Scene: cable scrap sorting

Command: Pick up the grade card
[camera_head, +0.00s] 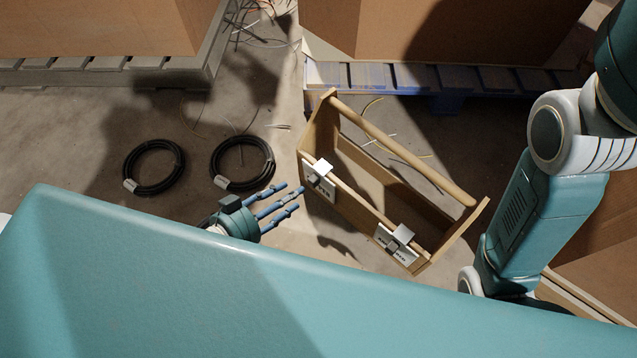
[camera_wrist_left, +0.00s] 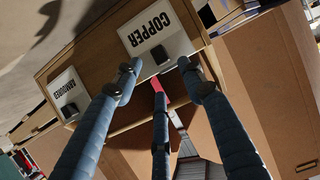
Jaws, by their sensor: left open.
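Two white cards with dark clips hang on the side rail of a wooden tote (camera_head: 358,212). One card (camera_head: 324,186) is at the tote's left end, the other card (camera_head: 396,246) at its lower right end. In the left wrist view one card (camera_wrist_left: 150,32) reads COPPER, and a second card (camera_wrist_left: 72,92) has lettering I cannot read surely. My left gripper (camera_head: 298,198) has its blue fingers spread and empty, just left of the tote and pointing at the nearer card. In the wrist view the fingertips (camera_wrist_left: 158,66) are close below the COPPER card; contact is unclear.
Two black cable coils (camera_head: 153,167) (camera_head: 242,163) lie on the floor left of the tote. Cardboard boxes on a grey pallet (camera_head: 110,70) and a blue pallet (camera_head: 430,78) stand behind. Loose wires lie on the floor. A box (camera_head: 600,245) stands at right.

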